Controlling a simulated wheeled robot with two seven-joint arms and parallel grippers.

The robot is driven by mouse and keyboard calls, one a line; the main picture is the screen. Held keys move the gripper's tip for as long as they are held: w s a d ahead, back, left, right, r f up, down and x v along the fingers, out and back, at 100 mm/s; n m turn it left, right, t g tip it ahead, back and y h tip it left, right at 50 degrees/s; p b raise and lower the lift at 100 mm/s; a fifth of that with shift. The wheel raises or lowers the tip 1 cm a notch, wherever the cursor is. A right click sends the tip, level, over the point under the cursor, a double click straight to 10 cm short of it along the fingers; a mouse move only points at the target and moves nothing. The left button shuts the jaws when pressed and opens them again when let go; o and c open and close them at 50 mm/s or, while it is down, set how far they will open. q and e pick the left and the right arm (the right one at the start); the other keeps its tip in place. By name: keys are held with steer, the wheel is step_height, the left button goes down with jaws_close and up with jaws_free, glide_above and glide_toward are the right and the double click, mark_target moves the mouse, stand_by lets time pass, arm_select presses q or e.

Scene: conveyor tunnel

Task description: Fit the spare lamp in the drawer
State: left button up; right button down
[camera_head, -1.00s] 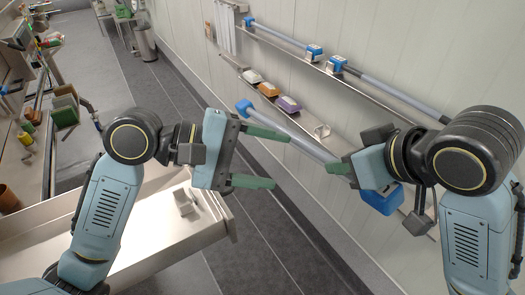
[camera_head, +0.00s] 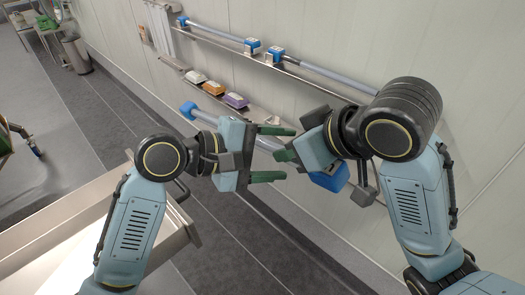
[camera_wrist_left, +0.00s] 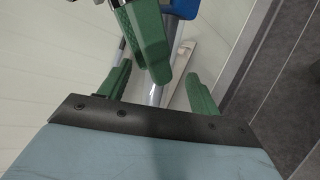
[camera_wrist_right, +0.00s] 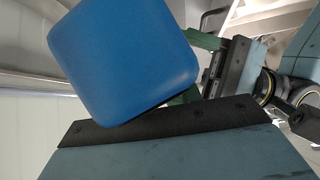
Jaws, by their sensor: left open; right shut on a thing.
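The spare lamp is a grey tube with blue end caps, tilted across the middle of the head view; its far blue cap (camera_head: 188,108) shows at left. My right gripper (camera_head: 287,152) is shut on it near its other blue cap (camera_head: 328,178), which fills much of the right wrist view (camera_wrist_right: 125,60). My left gripper (camera_head: 281,154) is open beside the right one. In the left wrist view the tube (camera_wrist_left: 156,95) appears between its fingers; contact cannot be told. The open drawer (camera_head: 180,238) is at lower left, its inside partly hidden by my left arm.
Two similar tubes with blue ends (camera_head: 215,35) (camera_head: 325,75) lie along an upper wall rail. A lower shelf holds white, orange (camera_head: 213,88) and purple (camera_head: 235,100) blocks. A bin (camera_head: 77,52) stands at far left. Dark floor is clear between drawer and wall.

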arm_select(q)
steer(key=c, duration=1.2)
steer(key=shift+c, duration=0.5)
arm_select(e)
steer(key=c, duration=0.9)
jaws_free()
